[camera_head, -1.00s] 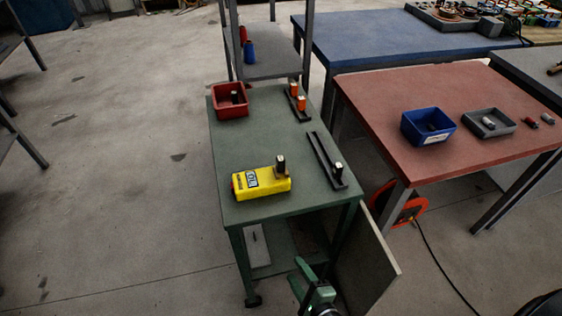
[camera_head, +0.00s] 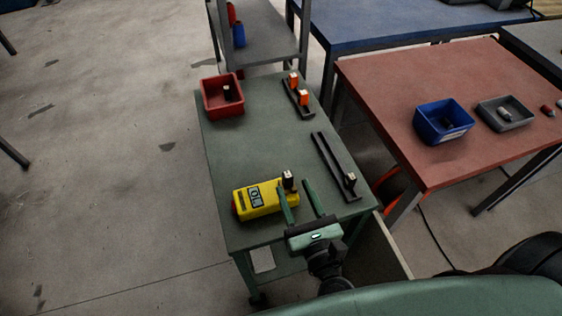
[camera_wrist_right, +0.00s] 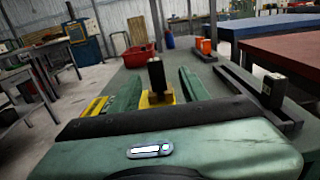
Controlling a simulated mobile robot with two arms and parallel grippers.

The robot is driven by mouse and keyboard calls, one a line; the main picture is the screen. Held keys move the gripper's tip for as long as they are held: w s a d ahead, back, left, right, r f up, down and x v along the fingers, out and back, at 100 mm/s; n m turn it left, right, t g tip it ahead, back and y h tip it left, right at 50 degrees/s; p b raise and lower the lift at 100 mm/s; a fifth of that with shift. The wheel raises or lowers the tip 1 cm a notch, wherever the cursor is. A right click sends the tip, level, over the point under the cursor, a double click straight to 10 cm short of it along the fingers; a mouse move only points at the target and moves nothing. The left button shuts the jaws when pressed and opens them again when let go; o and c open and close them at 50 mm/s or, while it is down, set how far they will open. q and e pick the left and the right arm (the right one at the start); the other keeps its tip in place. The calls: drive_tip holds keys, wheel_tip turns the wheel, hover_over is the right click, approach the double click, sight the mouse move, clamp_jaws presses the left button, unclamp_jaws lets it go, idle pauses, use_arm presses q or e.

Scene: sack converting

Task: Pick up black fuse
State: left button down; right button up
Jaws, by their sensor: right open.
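A black fuse (camera_head: 288,181) stands upright at the right end of the yellow tester (camera_head: 258,200) on the green table. In the right wrist view it (camera_wrist_right: 156,76) shows upright between my two fingers, apart from both. My right gripper (camera_head: 294,186) is open and empty, its fingers pointing at that fuse from the table's front edge. A second black fuse (camera_head: 350,179) stands at the near end of a dark rail (camera_head: 332,160) to the right; it also shows in the wrist view (camera_wrist_right: 272,92). My left gripper is not in view.
A red table (camera_head: 400,85) with a blue bin (camera_head: 425,125) and grey tray (camera_head: 488,112) stands right. The table's middle is clear.

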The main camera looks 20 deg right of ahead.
sight(290, 181)
drive_tip(key=w+p, duration=0.1)
drive_tip(key=w+r, duration=0.1)
drive_tip(key=w, duration=0.1)
drive_tip(key=shift+a+p, duration=0.15)
drive_tip(key=shift+p, duration=0.25)
drive_tip(key=w+p, duration=0.1)
drive_tip(key=w, duration=0.2)
drive_tip(key=shift+w+a, duration=0.15)
drive_tip(key=shift+w, duration=0.25)
drive_tip(key=shift+w+f, duration=0.1)
drive_tip(key=shift+w, duration=0.15)
clamp_jaws()
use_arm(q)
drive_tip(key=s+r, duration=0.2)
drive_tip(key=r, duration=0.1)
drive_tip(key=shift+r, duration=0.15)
